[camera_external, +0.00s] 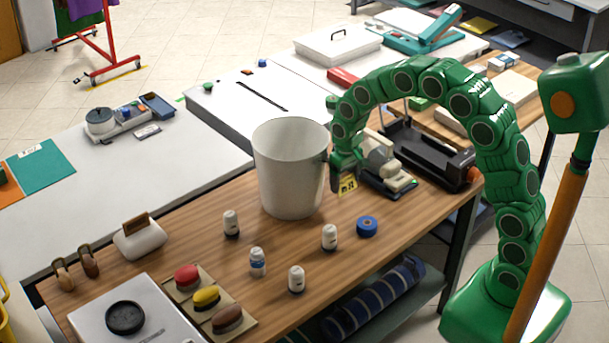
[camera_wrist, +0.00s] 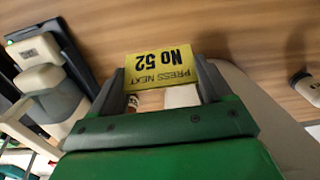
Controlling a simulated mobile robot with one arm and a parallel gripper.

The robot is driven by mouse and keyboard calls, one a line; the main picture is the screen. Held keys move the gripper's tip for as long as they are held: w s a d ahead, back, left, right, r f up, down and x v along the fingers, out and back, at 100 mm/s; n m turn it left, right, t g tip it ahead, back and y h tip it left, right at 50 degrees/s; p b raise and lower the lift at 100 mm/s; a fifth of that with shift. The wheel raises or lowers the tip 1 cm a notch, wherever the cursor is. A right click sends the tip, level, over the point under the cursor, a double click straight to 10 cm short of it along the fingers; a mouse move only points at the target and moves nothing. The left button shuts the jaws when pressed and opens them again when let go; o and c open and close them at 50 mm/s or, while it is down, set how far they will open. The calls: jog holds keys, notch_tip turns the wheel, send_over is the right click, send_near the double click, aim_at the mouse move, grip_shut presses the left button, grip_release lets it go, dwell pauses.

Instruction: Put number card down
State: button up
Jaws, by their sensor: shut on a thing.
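The number card (camera_wrist: 162,66) is yellow with black print reading "No 52" and "PRESS NEXT", upside down in the wrist view. My gripper (camera_wrist: 165,85) is shut on it, one finger at each side edge. In the external view the card (camera_external: 348,184) shows at the tip of my gripper (camera_external: 343,172), low over the wooden table (camera_external: 385,250), just right of a white bin. Whether the card touches the table cannot be told.
The tall white bin (camera_external: 290,170) stands close left of my gripper. A grey-and-cream device (camera_external: 385,170) and a black tray (camera_external: 430,150) are close right. White bottles (camera_external: 329,237) and a blue tape roll (camera_external: 367,226) stand in front. Bare wood lies between.

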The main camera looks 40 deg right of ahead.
aim_at(290, 134)
jog(key=w+d+f, duration=0.1)
jog(key=w+d, duration=0.1)
jog(key=d, duration=0.5)
jog(key=w+a+r+n, duration=0.2)
jog(key=w+r+n, duration=0.15)
jog(key=r, duration=0.75)
jog(key=w+a+r+n, duration=0.15)
jog(key=r+n, duration=0.25)
jog(key=r, duration=0.8)
jog(key=w+a+f+m, duration=0.9)
jog(key=w+f+m, duration=0.3)
jog(key=f, duration=0.1)
notch_tip(290, 134, down, 18)
jog(key=shift+w+d+f, duration=0.1)
jog(key=shift+d, duration=0.05)
jog(key=shift+f, duration=0.1)
jog(key=o, duration=0.7)
